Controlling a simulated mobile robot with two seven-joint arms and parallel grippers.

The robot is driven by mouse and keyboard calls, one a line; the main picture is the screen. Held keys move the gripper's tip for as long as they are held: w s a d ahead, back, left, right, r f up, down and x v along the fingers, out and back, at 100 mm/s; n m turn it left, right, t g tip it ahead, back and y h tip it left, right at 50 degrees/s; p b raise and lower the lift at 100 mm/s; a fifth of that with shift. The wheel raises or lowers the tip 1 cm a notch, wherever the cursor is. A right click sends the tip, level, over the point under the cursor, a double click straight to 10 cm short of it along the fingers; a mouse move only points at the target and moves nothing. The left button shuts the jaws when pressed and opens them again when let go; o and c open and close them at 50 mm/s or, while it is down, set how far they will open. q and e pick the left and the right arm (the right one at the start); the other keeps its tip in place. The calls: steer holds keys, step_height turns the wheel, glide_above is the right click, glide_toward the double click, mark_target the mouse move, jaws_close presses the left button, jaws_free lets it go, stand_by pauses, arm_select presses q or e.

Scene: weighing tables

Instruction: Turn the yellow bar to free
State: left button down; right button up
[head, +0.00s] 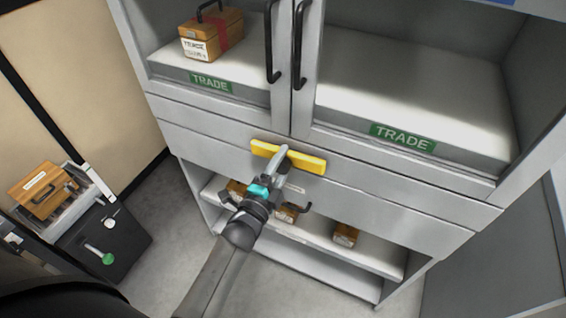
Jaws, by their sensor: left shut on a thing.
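The yellow bar (309,162) sits on the front of the grey cabinet (216,123), just below the two glass doors. It lies nearly level along the cabinet front, its right end a little lower in the picture. My left gripper (282,158) reaches up to the bar's middle and is shut on it, covering part of it. Any marking for free is not readable here. My right gripper is not in view.
Black door handles (298,50) hang above the bar. A wooden box (211,34) with a red band stands behind the left door. Smaller wooden boxes (345,235) lie on the lower shelf. At left, a black unit (112,240) with a green-knobbed lever (107,258) carries another wooden box (45,190).

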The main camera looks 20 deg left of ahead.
arm_select(q)
steer(key=shift+a+r, duration=0.1)
stand_by(0.3)
steer(key=shift+c, duration=1)
jaws_free()
steer(key=s, duration=1.5)
steer(key=shift+a+f, duration=0.2)
steer(key=shift+f, duration=0.05)
steer(key=shift+s+f, duration=0.1)
